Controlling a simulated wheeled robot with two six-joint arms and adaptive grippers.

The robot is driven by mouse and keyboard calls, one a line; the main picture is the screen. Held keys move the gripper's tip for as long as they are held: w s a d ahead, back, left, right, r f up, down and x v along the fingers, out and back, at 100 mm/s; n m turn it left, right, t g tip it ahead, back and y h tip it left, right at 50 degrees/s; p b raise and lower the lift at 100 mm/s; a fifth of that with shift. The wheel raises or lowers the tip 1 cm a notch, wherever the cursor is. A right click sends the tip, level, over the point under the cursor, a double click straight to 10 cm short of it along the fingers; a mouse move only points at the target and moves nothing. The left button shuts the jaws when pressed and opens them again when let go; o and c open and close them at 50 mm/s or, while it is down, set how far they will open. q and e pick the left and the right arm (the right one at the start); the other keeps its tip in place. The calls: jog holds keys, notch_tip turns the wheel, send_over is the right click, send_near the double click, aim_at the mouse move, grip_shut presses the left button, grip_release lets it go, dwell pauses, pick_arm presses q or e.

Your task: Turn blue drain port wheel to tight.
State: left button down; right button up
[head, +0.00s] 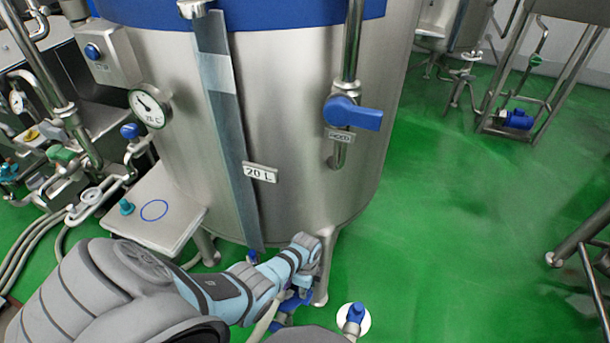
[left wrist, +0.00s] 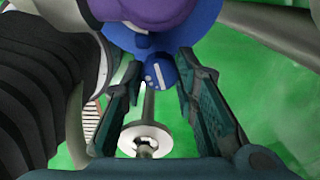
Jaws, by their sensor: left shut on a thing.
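The blue drain port wheel (left wrist: 160,72) shows in the left wrist view between the tips of my left gripper (left wrist: 161,68). It has white marks on its face, too small to read. The gripper's two dark fingers are shut on it from both sides. In the head view my left arm reaches down to the foot of the steel tank (head: 290,150). There my left gripper (head: 287,304) is mostly hidden by its own wrist, with blue parts of the drain fitting around it. How far the wheel is turned cannot be told. My right gripper is not in view.
A blue lever valve (head: 352,113) sits on a pipe at the tank's front. A blue-topped fitting (head: 356,313) stands on a white disc beside the gripper. A steel side table (head: 180,217) and pipework are at left. Green floor (head: 450,240) is open at right.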

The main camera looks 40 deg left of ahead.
pick_arm(q)
jog(key=shift+m, duration=1.5)
jog(key=c, duration=1.5)
grip_release()
jog(key=shift+c, duration=0.2)
notch_tip(320, 180, up, 12)
